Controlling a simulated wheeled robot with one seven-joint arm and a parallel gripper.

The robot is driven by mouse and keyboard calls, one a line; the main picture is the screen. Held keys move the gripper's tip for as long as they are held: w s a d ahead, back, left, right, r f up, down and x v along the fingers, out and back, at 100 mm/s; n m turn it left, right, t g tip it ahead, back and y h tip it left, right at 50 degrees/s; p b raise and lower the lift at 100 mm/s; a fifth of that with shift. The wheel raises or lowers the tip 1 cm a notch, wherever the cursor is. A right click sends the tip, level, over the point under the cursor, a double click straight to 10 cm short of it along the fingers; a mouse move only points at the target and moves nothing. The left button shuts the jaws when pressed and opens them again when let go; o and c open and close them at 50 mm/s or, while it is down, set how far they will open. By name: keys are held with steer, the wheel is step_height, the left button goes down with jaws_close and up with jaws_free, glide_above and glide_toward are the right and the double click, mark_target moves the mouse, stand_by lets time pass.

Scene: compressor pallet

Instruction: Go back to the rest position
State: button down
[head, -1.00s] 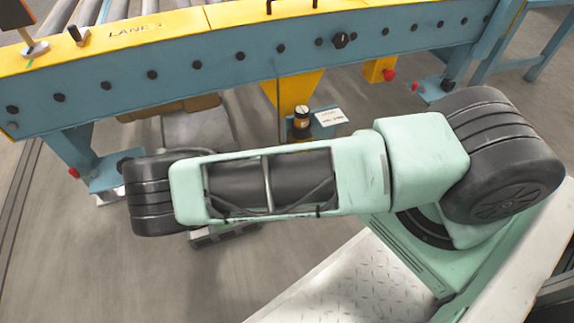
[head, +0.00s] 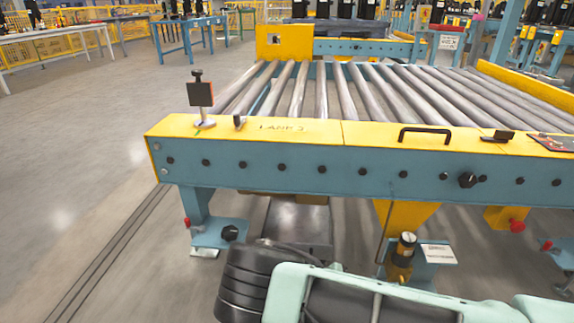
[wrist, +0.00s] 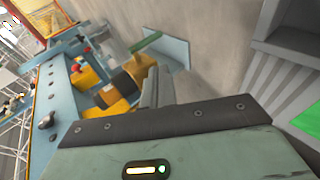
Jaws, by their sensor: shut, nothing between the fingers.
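My gripper (wrist: 157,88) shows in the wrist view, its fingers together and empty beyond the dark mounting plate. It points toward the floor and the underside of the conveyor, apart from both as far as I can see. In the head view my gripper is hidden; only part of my pale green arm shows along the bottom edge. The roller conveyor (head: 300,160), marked LANE 3, stands across the head view, in front of the arm.
A small upright post with a dark plate (head: 201,97) and a black handle (head: 425,133) rise from the yellow rail. A red knob (head: 517,226) hangs below it. A grey ribbed structure (wrist: 290,55) is at right in the wrist view. Open floor (head: 80,180) lies left.

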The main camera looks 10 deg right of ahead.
steer(key=s+a+r+n+g+y+p, duration=0.1)
steer(key=s+a+r+y+p, duration=0.25)
steer(key=r, duration=0.55)
steer(key=s+a+r+n+g+y, duration=0.1)
steer(key=s+a+r+y, duration=0.25)
steer(key=a+r, duration=0.4)
steer(key=s+a+r+n+g+y+p, duration=0.1)
steer(key=s+a+r+y, duration=0.2)
steer(key=r, duration=0.7)
steer(key=s+d+r+n+t+y+p, duration=0.1)
steer(key=s+r+n+t+p, duration=0.15)
steer(key=s+r, duration=0.65)
steer(key=s+d+r+n+t+y+p, duration=0.15)
steer(key=s+r+n, duration=0.35)
steer(key=r, duration=0.7)
step_height(320, 180, up, 38)
steer(key=p, duration=3.8)
steer(key=shift+s+a+f+m+g+h, duration=0.15)
steer(key=shift+a+m+g+h, duration=0.2)
steer(key=shift+m+h, duration=0.1)
